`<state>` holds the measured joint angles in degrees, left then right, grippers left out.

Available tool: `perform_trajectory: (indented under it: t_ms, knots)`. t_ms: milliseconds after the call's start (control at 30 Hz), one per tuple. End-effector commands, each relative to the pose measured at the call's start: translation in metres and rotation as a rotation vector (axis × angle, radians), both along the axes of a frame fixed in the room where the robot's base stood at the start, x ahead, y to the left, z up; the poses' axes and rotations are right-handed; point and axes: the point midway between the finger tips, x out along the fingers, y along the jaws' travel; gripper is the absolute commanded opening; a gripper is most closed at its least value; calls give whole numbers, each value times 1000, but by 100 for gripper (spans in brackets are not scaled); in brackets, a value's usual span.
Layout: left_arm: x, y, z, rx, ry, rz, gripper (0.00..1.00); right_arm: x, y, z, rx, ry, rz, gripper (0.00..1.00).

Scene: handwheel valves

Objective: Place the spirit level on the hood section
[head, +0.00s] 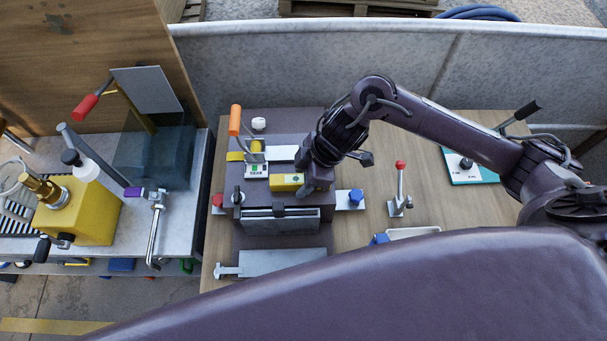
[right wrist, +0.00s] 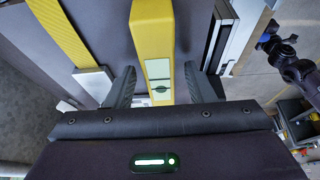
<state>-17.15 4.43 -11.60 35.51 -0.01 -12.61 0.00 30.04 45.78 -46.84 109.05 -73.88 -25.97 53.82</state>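The spirit level is a yellow bar (head: 286,183) at the middle of the head view, on or just above the dark purple housing. In the right wrist view the yellow level (right wrist: 153,45) runs between my fingers. My right gripper (head: 315,183) is over the right end of the level. In the right wrist view the right gripper (right wrist: 160,88) is open around the level, with a gap at each side. The dark purple housing (head: 288,120) seems to be the hood section; the arm hides part of it. My left gripper does not show.
An orange-handled lever (head: 235,120) stands at the housing's back left. A blue knob (head: 355,197) and a red-tipped lever (head: 400,185) are to the right. A yellow block valve (head: 75,215) stands on the left bench. Bare wooden table (head: 365,225) lies right of the housing.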

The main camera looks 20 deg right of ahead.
Motion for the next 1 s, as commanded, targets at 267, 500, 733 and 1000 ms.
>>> perform_trajectory:
  t_ms: [267,500,733,1000]
  knots:
    - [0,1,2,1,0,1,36,0,0,5,1,-1,0,49]
    - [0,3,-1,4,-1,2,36,-2,-15,39,-1,-7,0,49]
    - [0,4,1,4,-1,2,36,-8,-34,87,-3,-7,-1,49]
    - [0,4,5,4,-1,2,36,-12,-44,113,-1,-2,0,49]
